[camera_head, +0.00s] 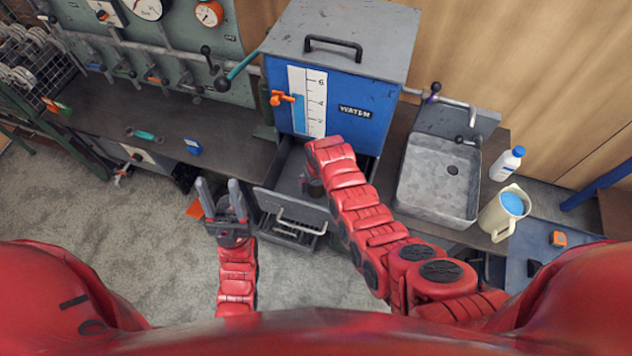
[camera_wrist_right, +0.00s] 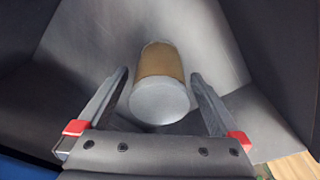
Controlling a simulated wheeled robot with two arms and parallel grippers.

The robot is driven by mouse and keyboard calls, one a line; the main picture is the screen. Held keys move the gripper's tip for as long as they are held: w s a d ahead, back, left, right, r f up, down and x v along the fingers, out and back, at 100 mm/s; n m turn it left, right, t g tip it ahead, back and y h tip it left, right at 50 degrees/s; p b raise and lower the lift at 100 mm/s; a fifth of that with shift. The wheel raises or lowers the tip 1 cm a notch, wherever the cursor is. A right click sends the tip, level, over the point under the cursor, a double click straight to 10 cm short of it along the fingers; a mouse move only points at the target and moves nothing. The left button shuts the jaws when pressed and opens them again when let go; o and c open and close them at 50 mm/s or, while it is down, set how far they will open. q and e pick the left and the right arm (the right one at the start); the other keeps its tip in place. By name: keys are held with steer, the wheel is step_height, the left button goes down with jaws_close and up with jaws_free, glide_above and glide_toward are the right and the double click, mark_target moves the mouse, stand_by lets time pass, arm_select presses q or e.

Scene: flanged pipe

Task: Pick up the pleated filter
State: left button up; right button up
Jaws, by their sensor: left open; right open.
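The pleated filter (camera_wrist_right: 161,98), a short cylinder with a brown side and a pale grey end cap, is in the right wrist view inside a grey drawer. My right gripper (camera_wrist_right: 158,76) is open, with one finger on each side of the filter and small gaps showing. In the head view the open drawer (camera_head: 283,182) juts out beneath the blue cabinet. My right arm reaches into it and hides the right fingers and most of the filter. My left gripper (camera_head: 221,190) is open and empty, left of the drawer.
The blue cabinet (camera_head: 375,95) stands above the drawer. To its right are a metal sink (camera_head: 428,190), a white bottle (camera_head: 508,163) and a cream jug (camera_head: 497,218). The dark workbench (camera_head: 130,112) at left holds a few small items. The drawer walls are close around my right gripper.

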steer(key=shift+w+a+f, duration=0.1)
steer(key=shift+w+f, duration=0.1)
steer(key=shift+f, duration=0.85)
steer(key=c, duration=1.5)
steer(key=shift+o, duration=0.2)
steer(key=shift+r, duration=0.2)
